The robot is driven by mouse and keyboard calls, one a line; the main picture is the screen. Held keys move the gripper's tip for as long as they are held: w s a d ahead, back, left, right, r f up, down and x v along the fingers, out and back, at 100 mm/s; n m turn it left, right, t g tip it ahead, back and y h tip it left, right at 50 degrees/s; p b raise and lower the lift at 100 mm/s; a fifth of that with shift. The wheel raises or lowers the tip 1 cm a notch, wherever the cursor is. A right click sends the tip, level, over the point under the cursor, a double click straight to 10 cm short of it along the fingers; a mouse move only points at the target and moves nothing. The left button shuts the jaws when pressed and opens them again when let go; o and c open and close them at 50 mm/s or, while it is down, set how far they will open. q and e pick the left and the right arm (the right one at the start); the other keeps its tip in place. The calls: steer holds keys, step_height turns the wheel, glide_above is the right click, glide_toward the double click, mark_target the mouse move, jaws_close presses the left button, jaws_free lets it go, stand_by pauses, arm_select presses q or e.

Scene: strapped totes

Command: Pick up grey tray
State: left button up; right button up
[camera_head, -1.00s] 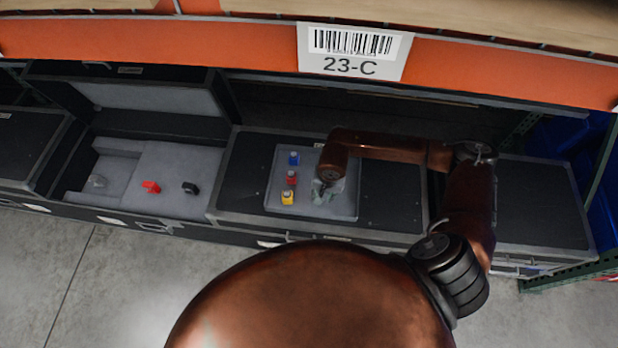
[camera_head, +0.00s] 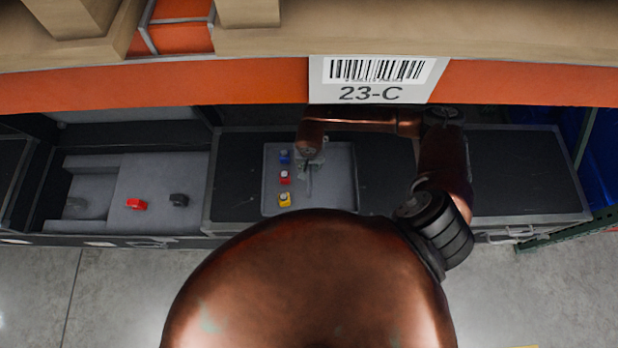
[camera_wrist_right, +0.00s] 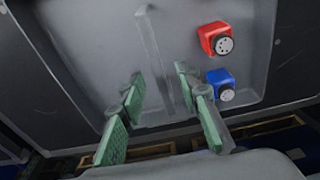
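The grey tray (camera_head: 335,190) lies on top of a closed black case in the head view. A blue item (camera_head: 285,157), a red item (camera_head: 285,177) and a yellow item (camera_head: 284,200) stand in a column along its left side. My right gripper (camera_head: 309,168) is over the tray's far half, right of the blue item. Contact with the tray is unclear. My left gripper is out of view.
An open case (camera_head: 95,215) with grey foam holds a red piece (camera_head: 136,204) and a black piece (camera_head: 180,200) on the left. A closed black case (camera_head: 525,180) is on the right. An orange shelf beam (camera_head: 200,84) with a 23-C label runs above.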

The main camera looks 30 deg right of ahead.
mark_target(310, 169)
steer(key=shift+w+f, duration=0.1)
steer(key=shift+f, duration=1.45)
steer(key=shift+d, duration=0.1)
jaws_close()
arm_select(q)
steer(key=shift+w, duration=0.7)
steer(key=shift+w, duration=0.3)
arm_select(e)
steer(key=shift+r, duration=0.1)
